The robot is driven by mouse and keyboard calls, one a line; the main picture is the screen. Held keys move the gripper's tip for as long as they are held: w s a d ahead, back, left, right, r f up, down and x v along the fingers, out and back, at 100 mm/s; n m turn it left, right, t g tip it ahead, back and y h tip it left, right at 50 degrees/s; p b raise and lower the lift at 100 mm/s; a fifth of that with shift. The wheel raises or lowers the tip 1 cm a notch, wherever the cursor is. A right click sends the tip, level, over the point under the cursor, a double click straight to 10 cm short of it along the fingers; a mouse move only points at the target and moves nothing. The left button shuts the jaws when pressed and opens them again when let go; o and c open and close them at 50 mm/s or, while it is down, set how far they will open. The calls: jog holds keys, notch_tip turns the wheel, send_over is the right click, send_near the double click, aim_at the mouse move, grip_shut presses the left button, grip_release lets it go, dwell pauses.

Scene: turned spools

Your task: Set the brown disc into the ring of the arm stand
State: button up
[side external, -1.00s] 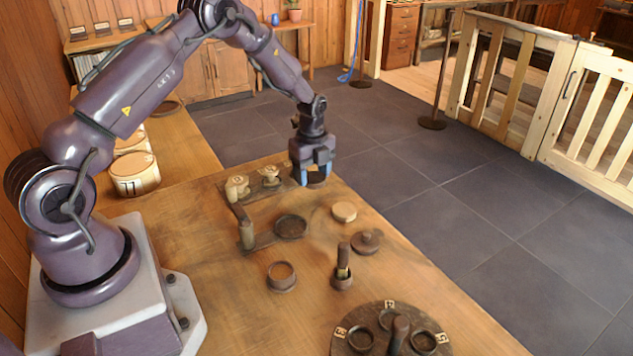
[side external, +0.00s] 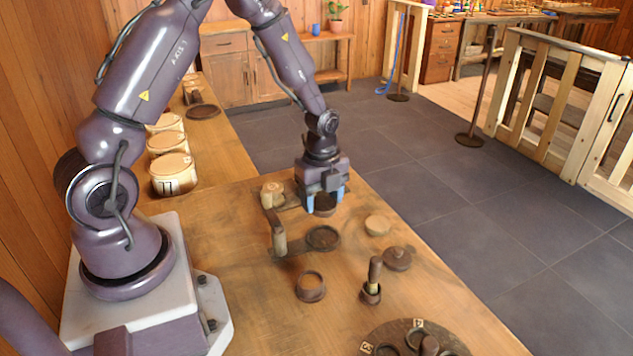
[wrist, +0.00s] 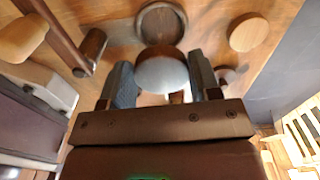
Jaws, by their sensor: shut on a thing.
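My gripper (side external: 323,204) is shut on the brown disc (side external: 325,206), which hangs between the blue fingertips above the table. In the wrist view the disc (wrist: 162,75) shows a pale lit face and a brown edge between the fingers (wrist: 162,88). The arm stand has an upright post (side external: 279,238) and a dark round ring (side external: 323,238). In the side view the ring lies just below the gripper, with a gap between it and the disc. In the wrist view the ring (wrist: 162,22) is beyond the disc, and the post (wrist: 91,50) is to the left.
A pale round disc (side external: 377,225) and a dark knobbed lid (side external: 397,259) lie right of the ring. A small brown cup (side external: 310,287) and a cup with an upright peg (side external: 371,286) stand nearer. A dark numbered turntable (side external: 402,328) is at the front. A pale spool (side external: 272,194) stands behind.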

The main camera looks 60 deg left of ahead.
aim_at(322, 235)
jog(key=shift+f, duration=3.25)
jog(key=shift+f, duration=0.6)
dwell(0.3)
jog(key=o, duration=1)
jog(key=shift+w, duration=0.1)
jog(key=shift+c, duration=0.3)
jog(key=shift+c, duration=0.2)
jog(key=shift+o, duration=0.4)
jog(key=shift+r, duration=4.25)
